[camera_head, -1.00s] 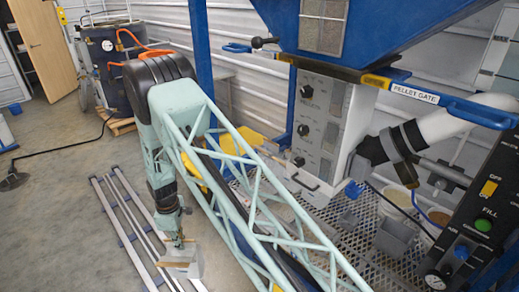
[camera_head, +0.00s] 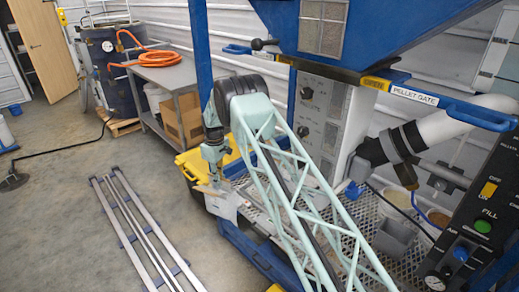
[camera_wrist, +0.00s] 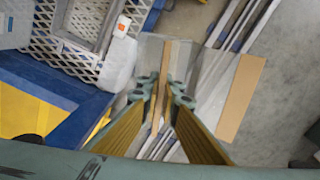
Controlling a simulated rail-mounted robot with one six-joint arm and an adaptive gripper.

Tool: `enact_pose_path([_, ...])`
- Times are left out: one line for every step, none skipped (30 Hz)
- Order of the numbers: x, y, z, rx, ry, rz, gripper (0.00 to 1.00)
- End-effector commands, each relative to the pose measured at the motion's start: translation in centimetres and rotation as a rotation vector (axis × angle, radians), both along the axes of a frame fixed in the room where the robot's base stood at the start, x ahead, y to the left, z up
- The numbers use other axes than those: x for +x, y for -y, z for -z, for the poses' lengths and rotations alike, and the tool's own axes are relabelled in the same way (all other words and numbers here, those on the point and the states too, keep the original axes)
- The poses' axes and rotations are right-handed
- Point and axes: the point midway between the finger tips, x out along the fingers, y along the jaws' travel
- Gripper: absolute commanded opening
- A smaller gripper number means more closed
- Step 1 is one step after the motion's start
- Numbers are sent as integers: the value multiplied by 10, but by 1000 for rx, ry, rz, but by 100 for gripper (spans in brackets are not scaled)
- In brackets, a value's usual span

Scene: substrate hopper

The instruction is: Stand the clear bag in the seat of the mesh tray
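My gripper (camera_head: 215,186) hangs at the left edge of the mesh tray in the head view. It is shut on the top of the clear bag (camera_head: 226,208), a pale see-through pouch with a brownish top edge. In the wrist view the fingers (camera_wrist: 163,92) close together on the bag (camera_wrist: 148,62), whose brown strip runs between the tips. The mesh tray (camera_head: 372,210) lies under the hopper; my arm covers part of it. In the wrist view its white lattice (camera_wrist: 52,66) is at upper left, with a grey rectangular frame, likely the seat (camera_wrist: 76,36), apart from the bag.
A grey bin (camera_head: 394,238) stands on the mesh at right. The hopper's control box (camera_head: 322,125) rises behind the tray. Yellow and blue parts (camera_wrist: 22,112) lie lower left in the wrist view. Metal rails (camera_head: 140,235) run on open floor at left.

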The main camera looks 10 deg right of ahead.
Motion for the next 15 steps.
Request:
enact_pose_path([12, 16, -6, 1, 2, 24, 0])
enact_pose_path([18, 24, -10, 1, 2, 38, 0])
enact_pose_path([26, 35, -15, 1, 3, 57, 0])
enact_pose_path([31, 44, -19, 1, 2, 71, 0])
enact_pose_path([37, 52, -24, 1, 3, 84, 0])
enact_pose_path([43, 63, -29, 1, 2, 102, 0])
enact_pose_path([48, 72, -33, 1, 2, 116, 0])
enact_pose_path([53, 81, -37, 2, 1, 129, 0])
enact_pose_path([59, 92, -42, 1, 2, 148, 0])
enact_pose_path([63, 102, -46, 1, 1, 162, 0])
enact_pose_path([67, 111, -51, 1, 2, 175, 0])
enact_pose_path([72, 123, -57, 2, 1, 193, 0])
enact_pose_path([76, 132, -61, 2, 2, 206, 0])
enact_pose_path([80, 141, -65, 2, 1, 220, 0])
enact_pose_path([84, 153, -71, 2, 1, 238, 0])
